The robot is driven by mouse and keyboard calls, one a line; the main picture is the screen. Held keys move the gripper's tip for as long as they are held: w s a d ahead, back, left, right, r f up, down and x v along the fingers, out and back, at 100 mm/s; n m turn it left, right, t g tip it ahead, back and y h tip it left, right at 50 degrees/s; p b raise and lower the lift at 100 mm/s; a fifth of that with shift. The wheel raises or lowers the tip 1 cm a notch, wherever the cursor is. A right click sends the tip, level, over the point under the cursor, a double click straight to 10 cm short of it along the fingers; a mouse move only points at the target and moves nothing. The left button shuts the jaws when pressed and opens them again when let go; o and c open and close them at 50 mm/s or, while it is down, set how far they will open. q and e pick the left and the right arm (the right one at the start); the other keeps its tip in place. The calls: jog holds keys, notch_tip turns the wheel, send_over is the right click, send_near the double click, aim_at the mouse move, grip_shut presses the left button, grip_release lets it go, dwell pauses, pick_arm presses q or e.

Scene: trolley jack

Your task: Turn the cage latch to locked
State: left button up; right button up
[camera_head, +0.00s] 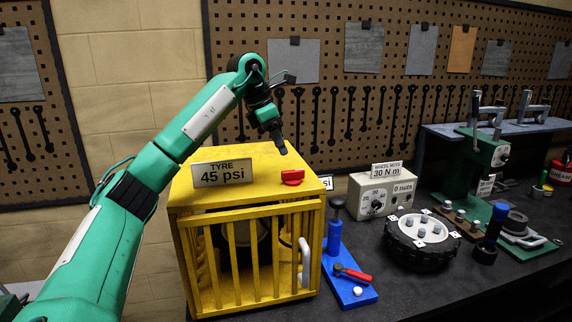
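The yellow tyre cage (243,207) stands at the left end of the dark bench, with a barred front and a white handle (305,263) on the right. A dark tyre shows behind the bars. The red latch (292,177) sits on the cage's top near the front right edge, lying roughly sideways. My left gripper (282,150) points down above the cage top, a little behind and above the latch in the picture. It appears apart from the latch; its fingers look like one dark shape, so their opening is unclear. My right gripper is not in view.
A "TYRE 45 psi" sign (222,173) stands on the cage top left of the latch. Right of the cage are a blue pump (335,233), a torque box (380,195) and a wheel (421,240). A pegboard (345,110) with tools stands behind.

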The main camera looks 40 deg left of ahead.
pick_arm(q)
jog(key=b+v, duration=0.1)
jog(key=v, duration=0.5)
dwell(0.4)
